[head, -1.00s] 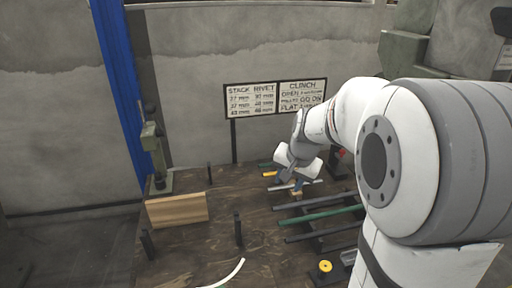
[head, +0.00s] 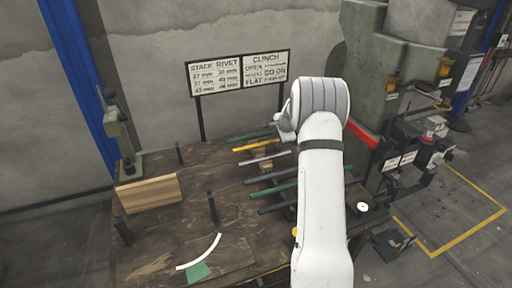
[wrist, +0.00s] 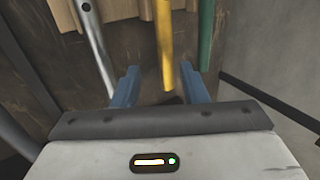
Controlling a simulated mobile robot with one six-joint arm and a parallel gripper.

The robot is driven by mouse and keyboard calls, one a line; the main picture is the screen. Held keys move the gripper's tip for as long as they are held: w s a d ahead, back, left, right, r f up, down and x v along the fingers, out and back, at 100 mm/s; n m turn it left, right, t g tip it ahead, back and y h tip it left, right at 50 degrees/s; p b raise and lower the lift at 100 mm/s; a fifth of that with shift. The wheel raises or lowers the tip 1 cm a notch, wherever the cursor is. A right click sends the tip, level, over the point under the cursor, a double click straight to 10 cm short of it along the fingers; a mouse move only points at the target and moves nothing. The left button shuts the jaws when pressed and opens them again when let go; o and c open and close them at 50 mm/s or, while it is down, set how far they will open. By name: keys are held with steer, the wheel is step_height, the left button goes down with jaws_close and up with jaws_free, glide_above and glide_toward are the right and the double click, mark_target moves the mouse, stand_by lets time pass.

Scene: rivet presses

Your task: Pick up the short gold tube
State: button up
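The short gold tube (head: 256,145) lies near the back of the wooden table, between a green tube (head: 250,136) and a silver tube (head: 268,158). In the wrist view the gold tube (wrist: 163,45) points toward me, and its near end shows in the gap between my two blue fingers. My gripper (wrist: 159,72) is open, with space on both sides of the tube. I cannot tell how far the fingertips are above it. In the head view my arm hides the gripper.
Longer green and dark tubes (head: 275,190) lie in front on the rack. A wooden block (head: 148,193), dark posts (head: 212,207) and a curved white strip (head: 203,254) are on the left. A sign (head: 240,72) stands behind. A large press (head: 385,60) stands at right.

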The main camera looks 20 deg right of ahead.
mark_target(276, 140)
steer(key=shift+w+d+p+x, duration=0.15)
steer(key=shift+p+x, duration=0.15)
steer(key=shift+x, duration=0.95)
steer(key=shift+w+d+p+x, duration=0.15)
steer(key=shift+w+p+x, duration=0.1)
steer(key=shift+x, duration=1.05)
steer(key=shift+r, duration=0.2)
steer(key=shift+s, duration=0.1)
steer(key=shift+c, duration=0.4)
jaws_close()
